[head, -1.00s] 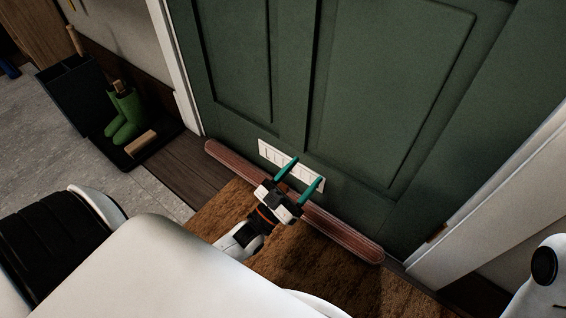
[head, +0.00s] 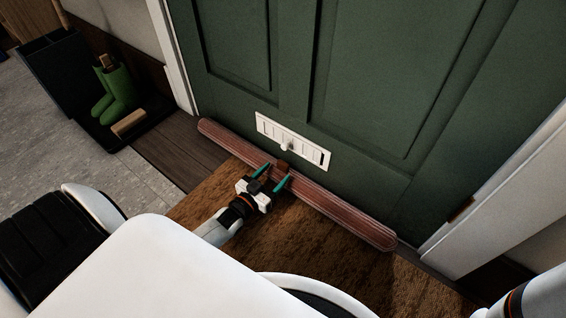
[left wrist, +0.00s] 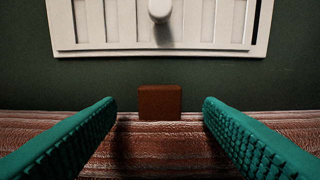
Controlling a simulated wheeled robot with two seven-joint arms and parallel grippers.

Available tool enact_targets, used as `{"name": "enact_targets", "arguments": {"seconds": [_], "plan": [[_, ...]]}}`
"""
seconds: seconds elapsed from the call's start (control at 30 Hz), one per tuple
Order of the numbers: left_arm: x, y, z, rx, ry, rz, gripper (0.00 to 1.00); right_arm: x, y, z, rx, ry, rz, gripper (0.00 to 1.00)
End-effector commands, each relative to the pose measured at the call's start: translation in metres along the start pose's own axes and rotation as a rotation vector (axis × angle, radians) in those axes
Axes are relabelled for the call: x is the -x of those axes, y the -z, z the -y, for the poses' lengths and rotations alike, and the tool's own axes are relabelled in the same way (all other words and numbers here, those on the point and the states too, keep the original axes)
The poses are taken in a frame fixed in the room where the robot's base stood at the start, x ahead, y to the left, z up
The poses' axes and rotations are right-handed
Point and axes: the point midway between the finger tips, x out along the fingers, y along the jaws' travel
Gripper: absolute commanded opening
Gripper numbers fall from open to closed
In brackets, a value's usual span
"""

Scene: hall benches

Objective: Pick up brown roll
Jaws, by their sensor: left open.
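The brown roll (head: 340,208) is a long, reddish-brown, ribbed bolster lying along the foot of the green door. A small dark brown tab (left wrist: 160,102) stands up at its middle; it also shows in the head view (head: 283,167). My left gripper (head: 272,178) is open at the near side of the roll's middle. In the left wrist view its teal fingers stand left and right of the tab, with a gap on each side, and the roll (left wrist: 160,147) runs across behind them. My right gripper is out of the head view.
The green door (head: 375,90) rises directly behind the roll, with a white slotted plate (head: 318,155) and knob low on it. A brown mat (head: 290,235) lies in front. Green boots (head: 115,92) and a brush stand on a black tray at left.

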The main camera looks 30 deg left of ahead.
Motion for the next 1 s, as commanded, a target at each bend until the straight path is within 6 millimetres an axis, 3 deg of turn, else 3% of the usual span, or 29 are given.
{"name": "enact_targets", "arguments": {"seconds": [0.3, 0.67, 1.0], "plan": [[-0.04, 0.001, 0.0, -0.001, 0.001, 0.005, 0.62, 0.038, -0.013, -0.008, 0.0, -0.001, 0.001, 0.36], [-0.049, -0.003, 0.0, 0.0, 0.001, 0.001, 0.62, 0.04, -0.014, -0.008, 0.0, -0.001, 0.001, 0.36], [-0.048, -0.003, 0.0, 0.0, 0.001, 0.001, 0.08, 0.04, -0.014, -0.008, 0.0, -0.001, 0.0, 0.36]]}}
